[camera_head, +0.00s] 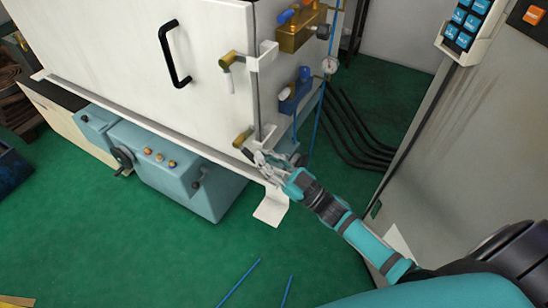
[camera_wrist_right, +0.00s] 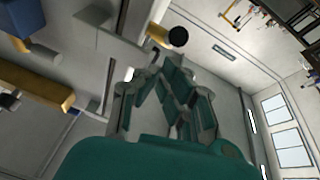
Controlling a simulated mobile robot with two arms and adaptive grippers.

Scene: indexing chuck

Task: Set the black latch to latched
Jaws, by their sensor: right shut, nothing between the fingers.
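My right gripper (camera_head: 262,160) is shut and empty at the lower right corner of the white cabinet door (camera_head: 120,50). In the wrist view its fingers (camera_wrist_right: 163,78) are together. Just beyond them is a black round-ended handle (camera_wrist_right: 178,37) on a brass mount (camera_wrist_right: 157,33), which looks like the black latch. In the head view the brass part of this lower latch (camera_head: 243,138) shows just above and left of the fingers; its black end is hard to make out there. I cannot tell whether gripper and latch touch. My left gripper is not in view.
A second latch (camera_head: 228,63) with a white handle sits higher on the door edge. A black door handle (camera_head: 173,53) is to its left. Brass and blue valves (camera_head: 300,30) with a gauge stand right of the cabinet. A grey machine panel (camera_head: 460,130) is at right. Green floor lies open below.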

